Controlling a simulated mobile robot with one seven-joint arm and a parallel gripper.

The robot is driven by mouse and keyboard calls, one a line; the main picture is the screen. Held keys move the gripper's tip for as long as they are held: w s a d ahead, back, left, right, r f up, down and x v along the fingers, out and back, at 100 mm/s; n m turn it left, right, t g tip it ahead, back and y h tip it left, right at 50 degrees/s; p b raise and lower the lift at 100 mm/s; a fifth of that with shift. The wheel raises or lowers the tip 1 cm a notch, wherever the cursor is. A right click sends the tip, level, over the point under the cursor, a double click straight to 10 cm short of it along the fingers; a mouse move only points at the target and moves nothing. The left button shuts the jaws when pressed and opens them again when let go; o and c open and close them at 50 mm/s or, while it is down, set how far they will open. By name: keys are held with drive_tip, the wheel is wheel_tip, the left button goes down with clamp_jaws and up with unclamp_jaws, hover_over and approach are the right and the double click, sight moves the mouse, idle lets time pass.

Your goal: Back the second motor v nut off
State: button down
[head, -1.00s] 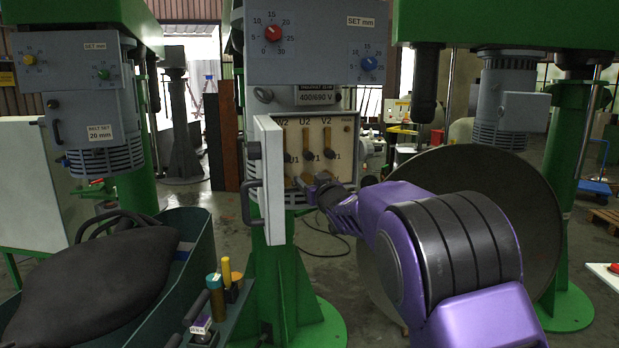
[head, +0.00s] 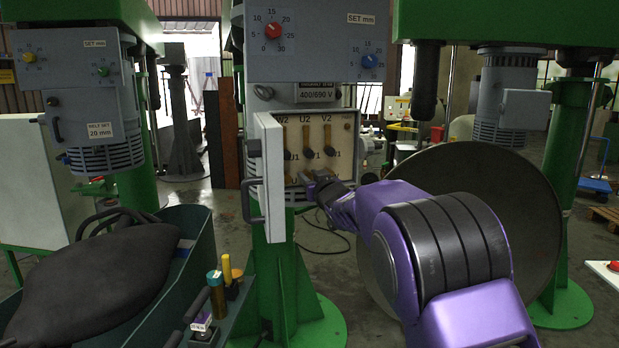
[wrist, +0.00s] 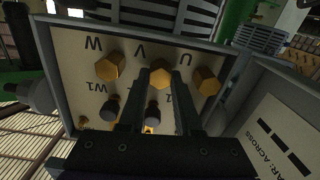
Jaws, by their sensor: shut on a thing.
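In the wrist view, the motor terminal panel (wrist: 195,118) carries the letters W, V and U, seen upside down. The V nut (wrist: 160,74) is a brass-coloured hex between my gripper's two dark fingers. My gripper (wrist: 160,82) is shut on it, one finger on either side. The W nut (wrist: 110,67) is to the left and the U nut (wrist: 206,81) to the right, both clear of the fingers. In the head view, my gripper (head: 316,186) is at the lower part of the terminal box (head: 341,130), where the V nut is hidden.
The box's grey door (head: 270,180) stands open at the left of the terminals. Brass link bars (head: 307,137) with black knobs are above my gripper. A large round disc (head: 500,190) stands behind my arm. A green tray with a black bag (head: 95,270) is at lower left.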

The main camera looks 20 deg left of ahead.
drive_tip(key=shift+f+b, duration=0.1)
drive_tip(key=shift+b, duration=0.3)
drive_tip(key=shift+n+b, duration=0.55)
drive_tip(key=shift+n, duration=0.15)
drive_tip(key=n+b, duration=0.2)
drive_tip(key=shift+f+n, duration=0.1)
drive_tip(key=shift+n, duration=0.2)
drive_tip(key=n+b, duration=0.2)
drive_tip(key=n, duration=0.6)
drive_tip(key=n+b, duration=0.2)
drive_tip(key=n, duration=0.7)
drive_tip(key=shift+s+a+n, duration=0.15)
drive_tip(key=shift+n, duration=0.15)
drive_tip(key=c, duration=0.6)
unclamp_jaws()
drive_tip(key=shift+f, duration=0.1)
